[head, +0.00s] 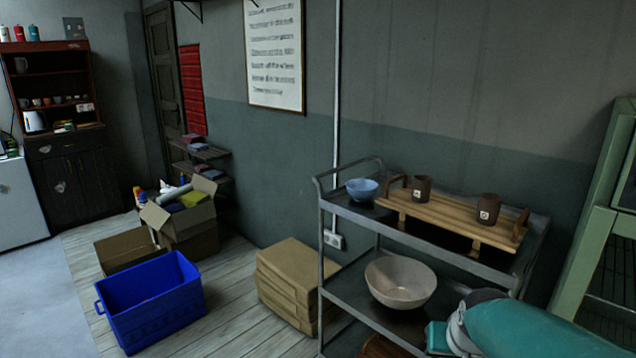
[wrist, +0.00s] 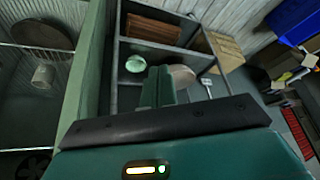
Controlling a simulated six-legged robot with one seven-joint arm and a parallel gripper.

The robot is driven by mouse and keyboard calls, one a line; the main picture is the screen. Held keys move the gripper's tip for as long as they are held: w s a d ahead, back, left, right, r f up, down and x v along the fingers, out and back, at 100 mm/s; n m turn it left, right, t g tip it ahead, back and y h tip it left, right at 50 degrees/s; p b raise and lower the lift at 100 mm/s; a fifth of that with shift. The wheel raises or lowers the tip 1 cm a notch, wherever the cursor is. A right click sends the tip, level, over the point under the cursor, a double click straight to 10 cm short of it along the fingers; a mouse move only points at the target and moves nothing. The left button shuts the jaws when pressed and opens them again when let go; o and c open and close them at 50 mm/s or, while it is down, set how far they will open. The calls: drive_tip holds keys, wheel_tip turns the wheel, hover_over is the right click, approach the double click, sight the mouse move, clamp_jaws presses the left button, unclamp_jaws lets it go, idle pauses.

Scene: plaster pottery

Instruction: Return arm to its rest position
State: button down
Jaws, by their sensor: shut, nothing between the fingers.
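My teal arm shows at the lower right of the head view, in front of the metal cart (head: 330,212); my fingertips cannot be made out there. In the wrist view my gripper (wrist: 158,86) has its two teal fingers close together, with nothing seen between them. Beyond the fingers is the grey cart (wrist: 114,60), seen at an angle. A pale green round object (wrist: 135,64) and a beige bowl (wrist: 184,74) show beside and partly behind the fingers. No object is seen touching them.
A beige bowl (head: 400,282) sits on the lower shelf. A green frame (head: 592,235) stands right; cardboard (head: 290,283) and a blue crate (head: 150,300) lie left.

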drive_tip(key=s+a+r+n, duration=0.1)
drive_tip(key=s+a+r, duration=0.2)
drive_tip(key=s, duration=0.3)
drive_tip(key=s+a+r+n, duration=0.1)
drive_tip(key=s+a+r, duration=0.2)
drive_tip(key=s+a, duration=0.2)
drive_tip(key=s, duration=0.2)
drive_tip(key=shift+s+a+r+y, duration=0.25)
drive_tip(key=shift+s+a+y, duration=0.05)
drive_tip(key=shift+y, duration=0.1)
drive_tip(key=shift+d, duration=0.2)
